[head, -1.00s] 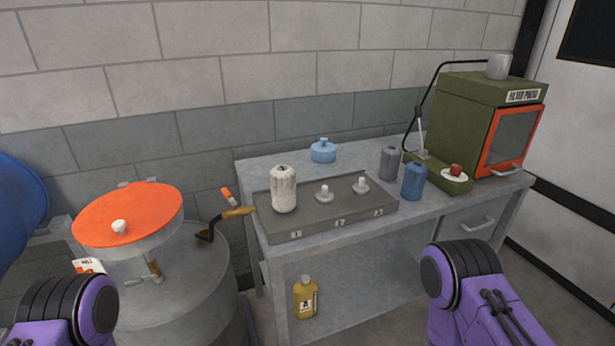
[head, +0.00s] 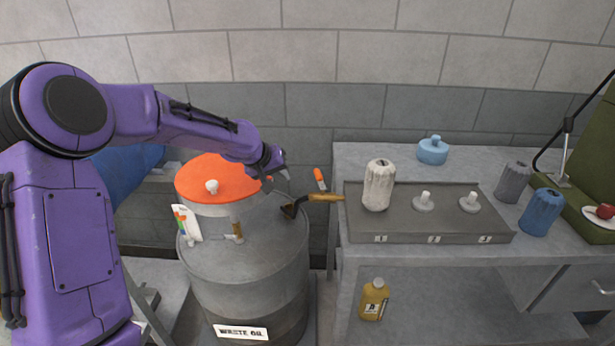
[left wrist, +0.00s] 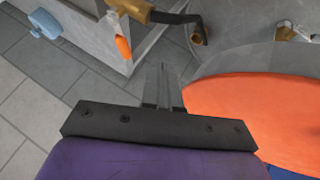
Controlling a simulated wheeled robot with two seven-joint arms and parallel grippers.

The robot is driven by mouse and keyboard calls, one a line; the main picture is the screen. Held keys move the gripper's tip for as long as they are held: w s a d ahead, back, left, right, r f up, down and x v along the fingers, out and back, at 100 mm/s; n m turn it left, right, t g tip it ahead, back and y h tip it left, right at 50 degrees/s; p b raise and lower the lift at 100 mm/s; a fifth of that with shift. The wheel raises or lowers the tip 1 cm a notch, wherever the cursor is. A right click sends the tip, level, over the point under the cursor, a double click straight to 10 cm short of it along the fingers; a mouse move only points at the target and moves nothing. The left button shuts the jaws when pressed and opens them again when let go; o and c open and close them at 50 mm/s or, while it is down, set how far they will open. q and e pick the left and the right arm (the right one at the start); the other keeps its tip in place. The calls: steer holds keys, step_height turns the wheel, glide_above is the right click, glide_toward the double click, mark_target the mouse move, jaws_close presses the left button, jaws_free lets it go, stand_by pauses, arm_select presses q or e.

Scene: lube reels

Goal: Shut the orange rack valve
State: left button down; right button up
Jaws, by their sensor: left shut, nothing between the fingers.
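The likeliest rack valve is a small orange handle (head: 318,175) with a white part below it, in the gap between the drum and the bench. In the left wrist view the orange handle (left wrist: 123,47) lies up and left of my fingers, apart from them, beside the bench's end. How it is fixed cannot be told. My left gripper (head: 281,176) reaches from the left over the drum, just right of the orange disc. Its fingers (left wrist: 162,80) are together and empty, left of the handle in the head view. My right gripper is not in view.
A waste oil drum (head: 255,265) with a raised orange disc (head: 210,178) stands below my left arm. The bench rack (head: 400,226) carries a white filter (head: 379,186). Blue and grey canisters stand at right.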

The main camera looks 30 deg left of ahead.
mark_target(320, 179)
arm_select(q)
steer(key=w+d+f+p, duration=0.2)
steer(key=w+f+p, duration=0.1)
steer(key=w, duration=0.6)
steer(key=shift+d+f, duration=0.2)
steer(key=shift+f, duration=0.6)
